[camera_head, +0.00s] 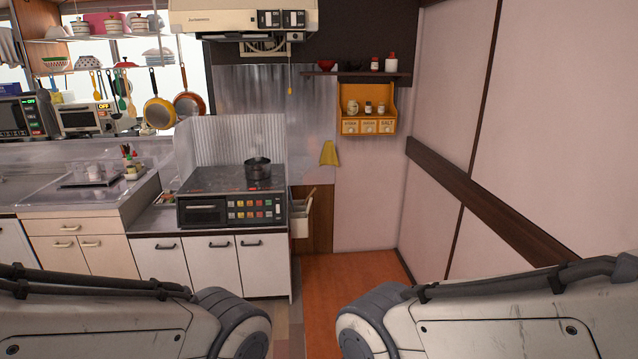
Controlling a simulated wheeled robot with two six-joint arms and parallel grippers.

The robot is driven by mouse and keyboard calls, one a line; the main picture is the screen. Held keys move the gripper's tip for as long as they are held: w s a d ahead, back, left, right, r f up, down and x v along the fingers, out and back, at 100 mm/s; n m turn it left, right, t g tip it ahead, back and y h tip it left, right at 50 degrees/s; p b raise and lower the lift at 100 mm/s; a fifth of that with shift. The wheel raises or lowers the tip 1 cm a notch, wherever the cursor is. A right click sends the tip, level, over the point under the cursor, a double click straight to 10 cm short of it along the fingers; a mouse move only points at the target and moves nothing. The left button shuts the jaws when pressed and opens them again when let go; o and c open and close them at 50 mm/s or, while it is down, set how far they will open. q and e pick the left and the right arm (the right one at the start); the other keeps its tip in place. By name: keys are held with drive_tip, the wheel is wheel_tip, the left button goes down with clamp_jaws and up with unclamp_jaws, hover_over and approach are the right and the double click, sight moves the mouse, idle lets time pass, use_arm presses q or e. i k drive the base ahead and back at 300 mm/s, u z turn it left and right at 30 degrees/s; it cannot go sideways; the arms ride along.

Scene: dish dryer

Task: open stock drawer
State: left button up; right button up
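I cannot tell for sure which front is the stock drawer. A cream drawer front (66,228) with a curved handle is at the left below the sink counter, and it looks shut. White cabinet fronts (210,268) with dark handles stand below the stove, all closed. A small orange wall shelf (368,110) has several little labelled drawers along its bottom, which look shut. Only upper links of my two arms show along the bottom edge; both grippers are out of view.
A stove (225,190) carries a dark pot (258,167). A pale holder (301,218) hangs at the stove cabinet's right side. The orange-brown floor (345,280) is clear between the cabinets and the right wall (500,130) with its dark rail.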

sight(348, 126)
drive_tip(key=z, duration=0.05)
drive_tip(key=i, duration=3.4)
drive_tip(key=u, duration=0.1)
